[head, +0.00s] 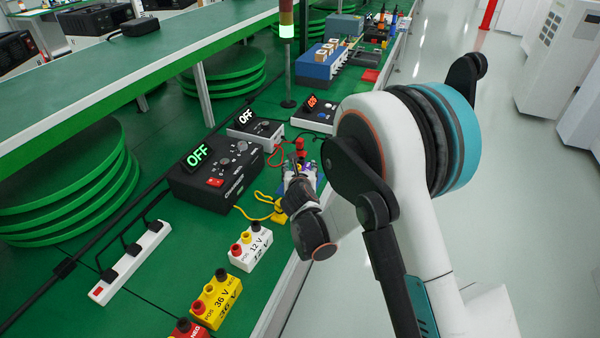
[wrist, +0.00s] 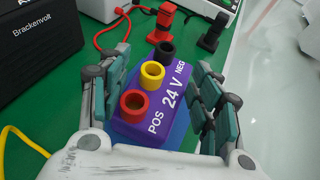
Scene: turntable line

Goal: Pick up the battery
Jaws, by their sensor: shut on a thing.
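The battery (wrist: 172,98) is a purple block marked 24 V, POS and NEG, with red, yellow and black round terminals on top. In the wrist view it sits between the two fingers of my gripper (wrist: 160,75), which is shut on its sides. A blue surface shows around its lower part; I cannot tell whether the battery touches it. In the head view my gripper (head: 300,172) is over the green bench edge and mostly hides the battery.
A white 12 V block (head: 250,248), a yellow 36 V block (head: 216,300) and a red block (head: 187,330) stand nearer on the bench. A black power unit reading OFF (head: 215,178) is left of my gripper. Red and yellow cables lie close by.

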